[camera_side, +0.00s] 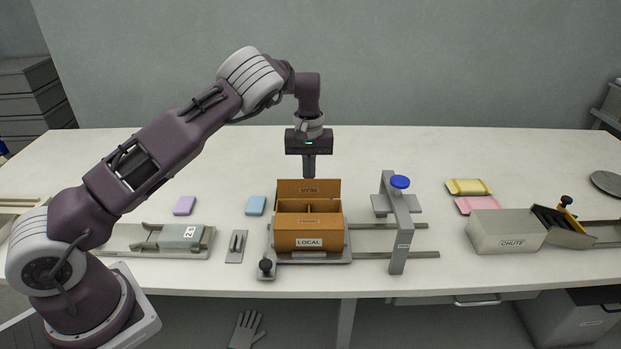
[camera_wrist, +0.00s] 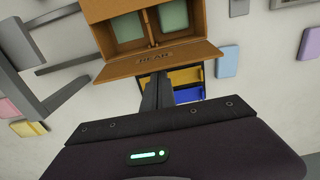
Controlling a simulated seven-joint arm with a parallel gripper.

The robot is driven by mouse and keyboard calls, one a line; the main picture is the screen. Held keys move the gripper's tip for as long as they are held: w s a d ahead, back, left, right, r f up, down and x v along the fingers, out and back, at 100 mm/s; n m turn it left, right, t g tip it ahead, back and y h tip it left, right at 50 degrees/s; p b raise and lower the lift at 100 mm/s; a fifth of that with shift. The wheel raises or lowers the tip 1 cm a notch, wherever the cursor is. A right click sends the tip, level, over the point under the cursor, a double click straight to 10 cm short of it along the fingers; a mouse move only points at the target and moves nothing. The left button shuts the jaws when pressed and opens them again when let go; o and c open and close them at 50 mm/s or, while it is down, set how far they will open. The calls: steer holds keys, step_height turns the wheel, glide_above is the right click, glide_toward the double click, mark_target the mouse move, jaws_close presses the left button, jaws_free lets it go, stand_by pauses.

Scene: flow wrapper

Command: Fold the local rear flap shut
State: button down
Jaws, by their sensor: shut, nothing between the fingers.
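The brown carton marked LOCAL (camera_side: 309,242) sits on a grey fixture, its top open. Its rear flap (camera_side: 309,187), lettered REAR, stands up at the back edge. In the wrist view the rear flap (camera_wrist: 185,55) slants out from the open carton (camera_wrist: 100,9). Two compartments with pale green contents (camera_wrist: 173,15) show inside. My gripper (camera_side: 309,175) points down, shut and empty, at the top edge of the rear flap. In the wrist view my fingertips (camera_wrist: 157,80) are close to the flap's outer edge; whether they touch it is unclear.
A grey bracket with a blue knob (camera_side: 400,182) stands right of the carton over rails. A black knob (camera_side: 266,265) is at the fixture's front left. Yellow (camera_wrist: 187,76) and blue (camera_wrist: 188,94) pieces lie behind the flap. The CHUTE box (camera_side: 505,232) is farther right. The table behind is mostly clear.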

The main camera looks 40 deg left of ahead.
mark_target(309, 193)
steer(key=shift+s+d, duration=1.25)
steer(key=shift+d, duration=0.05)
step_height(309, 193, up, 5)
steer(key=s+d, duration=0.3)
steer(key=shift+w+a+f, duration=0.1)
steer(key=shift+f, duration=1)
steer(key=shift+w+a+f, duration=0.1)
steer(key=shift+f, duration=1)
steer(key=shift+f, duration=0.55)
step_height(309, 193, up, 7)
stand_by(0.5)
steer(key=shift+r, duration=0.1)
